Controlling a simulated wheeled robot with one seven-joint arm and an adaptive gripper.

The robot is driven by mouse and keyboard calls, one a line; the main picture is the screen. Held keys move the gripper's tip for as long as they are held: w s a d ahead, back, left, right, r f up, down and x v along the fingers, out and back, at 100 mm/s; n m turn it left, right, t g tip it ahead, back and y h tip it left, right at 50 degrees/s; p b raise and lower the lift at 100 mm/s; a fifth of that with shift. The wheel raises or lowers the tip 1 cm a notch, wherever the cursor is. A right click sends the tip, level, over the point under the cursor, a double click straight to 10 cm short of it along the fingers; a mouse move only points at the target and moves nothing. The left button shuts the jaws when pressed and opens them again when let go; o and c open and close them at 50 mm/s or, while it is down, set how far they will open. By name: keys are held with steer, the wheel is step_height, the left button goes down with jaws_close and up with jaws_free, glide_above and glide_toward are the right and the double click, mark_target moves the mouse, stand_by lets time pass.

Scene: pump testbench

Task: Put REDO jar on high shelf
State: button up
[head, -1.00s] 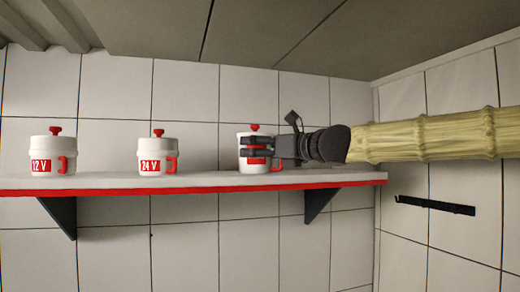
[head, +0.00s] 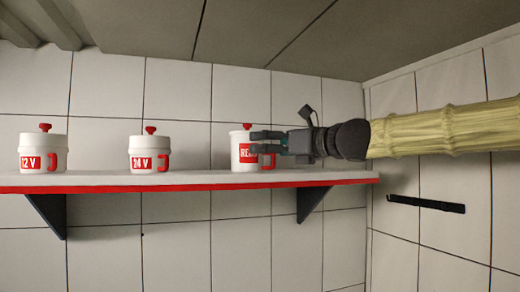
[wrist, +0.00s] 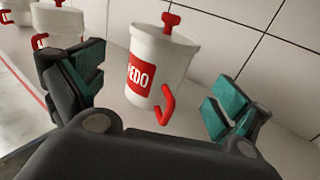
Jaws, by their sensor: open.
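The REDO jar (head: 241,152) is white with a red label, red handle and red lid knob. It stands upright on the red-edged high shelf (head: 190,180), toward its right end. In the wrist view the jar (wrist: 155,65) stands between and beyond the open fingers of my gripper (wrist: 150,98), with clear gaps beside both fingers.
The 24 V jar (head: 149,153) stands in the middle of the shelf, and another jar whose label ends in 2 V (head: 43,157) stands at the left. Free shelf lies between the jars. A dark rail (head: 426,203) is on the right wall.

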steer(key=shift+b+v, duration=0.6)
steer(key=shift+v, duration=2.45)
